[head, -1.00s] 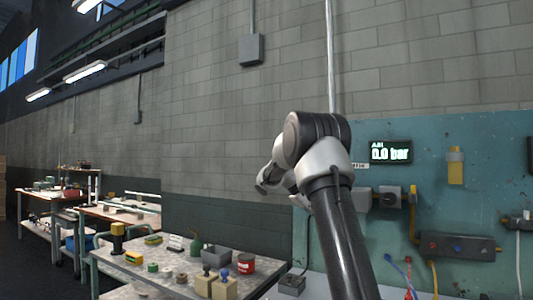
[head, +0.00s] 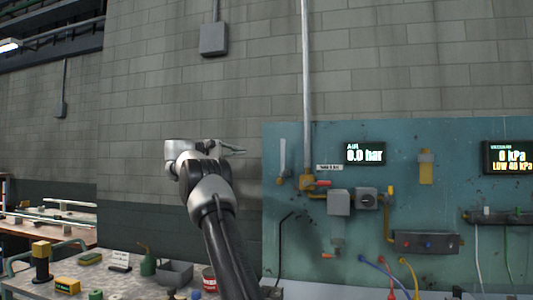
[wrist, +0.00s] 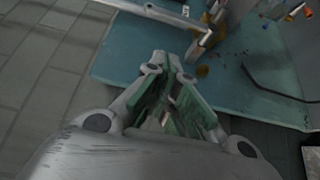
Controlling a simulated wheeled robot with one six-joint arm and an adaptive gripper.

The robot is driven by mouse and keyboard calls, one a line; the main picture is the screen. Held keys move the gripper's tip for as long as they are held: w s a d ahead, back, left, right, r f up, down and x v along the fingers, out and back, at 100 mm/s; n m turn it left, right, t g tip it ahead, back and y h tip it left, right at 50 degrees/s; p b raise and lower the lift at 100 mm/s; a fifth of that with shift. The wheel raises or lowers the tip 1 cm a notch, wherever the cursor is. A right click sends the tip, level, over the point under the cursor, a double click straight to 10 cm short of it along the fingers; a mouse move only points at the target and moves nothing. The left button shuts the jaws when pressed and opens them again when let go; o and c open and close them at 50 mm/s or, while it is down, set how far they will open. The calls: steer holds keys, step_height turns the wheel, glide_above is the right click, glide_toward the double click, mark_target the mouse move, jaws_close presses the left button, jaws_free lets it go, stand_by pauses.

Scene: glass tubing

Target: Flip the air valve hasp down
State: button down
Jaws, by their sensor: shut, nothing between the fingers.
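The air valve (head: 307,182) is a small brass-coloured fitting with a red lever at the foot of a vertical grey pipe, left on the teal panel. A pale upright bar (head: 282,155), which looks like the raised hasp, stands just left of it. My gripper (head: 241,151) is shut and empty, left of the panel's edge, apart from the bar in the picture. In the wrist view my gripper's green-padded fingers (wrist: 172,62) converge; a pale bar (wrist: 155,12) and pipework show beyond them. I cannot tell for sure which part there is the hasp.
A grey regulator box (head: 339,202) and dial (head: 367,198) sit below. A bench (head: 110,282) with a grey bin (head: 174,274) and red can (head: 209,279) stands lower left. Bare wall lies behind my arm.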

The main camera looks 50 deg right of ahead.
steer(key=s+a+x, duration=0.1)
steer(key=s+x, duration=0.1)
steer(key=x, duration=1)
steer(key=shift+s+d, duration=0.2)
steer(key=shift+s, duration=0.2)
steer(key=shift+f, duration=0.1)
steer(key=shift+s, duration=0.1)
steer(key=shift+s+d+y, duration=0.15)
steer(key=shift+y, duration=0.15)
